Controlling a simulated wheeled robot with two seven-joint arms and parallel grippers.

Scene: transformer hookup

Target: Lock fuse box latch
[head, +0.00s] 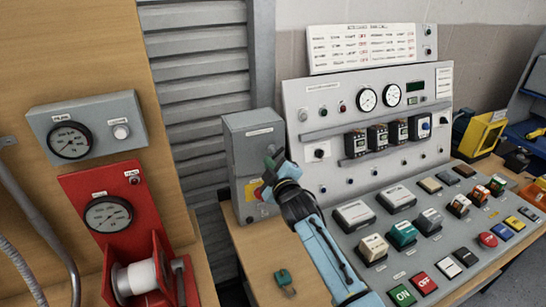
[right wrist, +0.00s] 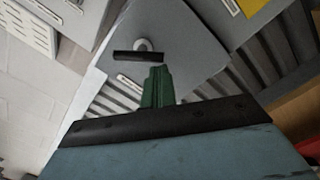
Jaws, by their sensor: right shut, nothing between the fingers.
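The fuse box (head: 252,140) is a grey upright cabinet left of the control panel. My right gripper (head: 268,172) is in front of its door and covers part of it. In the right wrist view, my right gripper's green fingers (right wrist: 158,85) are shut with nothing between them. Just beyond their tips, the latch (right wrist: 139,56) shows as a dark bar with a round grey knob on the grey door. I cannot tell whether the fingers touch it. The latch is hidden in the head view. My left gripper is not in view.
The sloped control desk (head: 440,225) with several buttons and switches is right of my right arm. A small green object (head: 285,278) lies on the wooden bench. A red gauge unit (head: 118,215) with a white spool stands at left. A louvred shutter (head: 205,90) is behind.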

